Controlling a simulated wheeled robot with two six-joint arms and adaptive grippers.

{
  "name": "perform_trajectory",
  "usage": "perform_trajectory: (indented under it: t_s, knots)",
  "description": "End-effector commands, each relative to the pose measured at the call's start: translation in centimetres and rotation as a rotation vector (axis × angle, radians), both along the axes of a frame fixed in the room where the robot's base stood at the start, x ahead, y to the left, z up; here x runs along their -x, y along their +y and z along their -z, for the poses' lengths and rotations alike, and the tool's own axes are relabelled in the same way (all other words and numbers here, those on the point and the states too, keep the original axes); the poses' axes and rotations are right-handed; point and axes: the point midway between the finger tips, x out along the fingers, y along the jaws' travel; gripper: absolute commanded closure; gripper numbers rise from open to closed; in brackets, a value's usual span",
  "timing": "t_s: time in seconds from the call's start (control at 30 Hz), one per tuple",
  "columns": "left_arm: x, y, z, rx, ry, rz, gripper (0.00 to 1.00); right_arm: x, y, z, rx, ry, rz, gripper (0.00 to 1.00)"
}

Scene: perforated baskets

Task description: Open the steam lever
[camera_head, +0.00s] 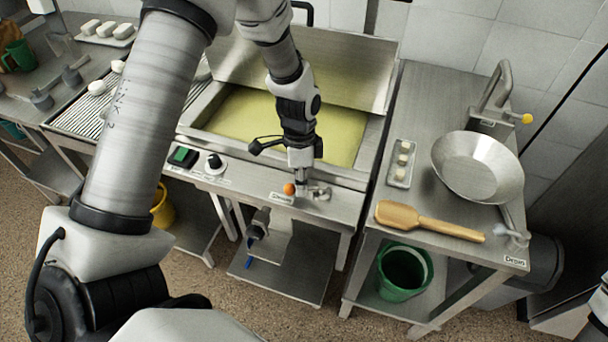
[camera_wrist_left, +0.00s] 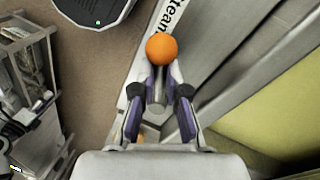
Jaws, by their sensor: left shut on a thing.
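The steam lever shows as an orange ball knob (camera_head: 289,188) on the front panel of the basin unit, beside a small white label (camera_head: 282,198). In the left wrist view, the orange ball (camera_wrist_left: 162,48) sits at the end of a short metal shaft (camera_wrist_left: 157,92), over a label reading "Steam" (camera_wrist_left: 172,14). My left gripper (camera_head: 303,186) reaches down to the panel. In the left wrist view, the fingers of the left gripper (camera_wrist_left: 158,97) are shut on the lever's shaft, just behind the ball. The lever's base is hidden. My right gripper is not in view.
The open basin (camera_head: 240,118) holds yellow-green liquid behind the panel. A green switch (camera_head: 183,156) and black knob (camera_head: 214,162) are to the left.

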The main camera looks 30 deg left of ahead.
Motion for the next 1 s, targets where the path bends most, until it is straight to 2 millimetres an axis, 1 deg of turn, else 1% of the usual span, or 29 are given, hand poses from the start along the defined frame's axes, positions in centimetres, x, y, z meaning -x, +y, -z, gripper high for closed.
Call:
perform_trajectory:
  t_s: [0.03,0.2,0.47,0.67,1.0]
  knots:
    - [0.5,-0.1,-0.2,0.001,0.008,-0.04,1.0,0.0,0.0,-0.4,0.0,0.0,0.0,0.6]
    - [1.2,-0.7,0.0,0.0,0.009,-0.202,1.0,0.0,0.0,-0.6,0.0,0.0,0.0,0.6]
    - [2.1,-1.8,0.3,-0.001,0.008,-0.449,1.0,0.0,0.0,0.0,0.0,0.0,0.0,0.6]
    - [2.6,-2.8,0.6,-0.003,0.009,-0.639,1.0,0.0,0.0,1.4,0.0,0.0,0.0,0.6]
    - [3.0,-4.5,0.8,-0.005,0.009,-0.94,1.0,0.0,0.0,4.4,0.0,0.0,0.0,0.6]
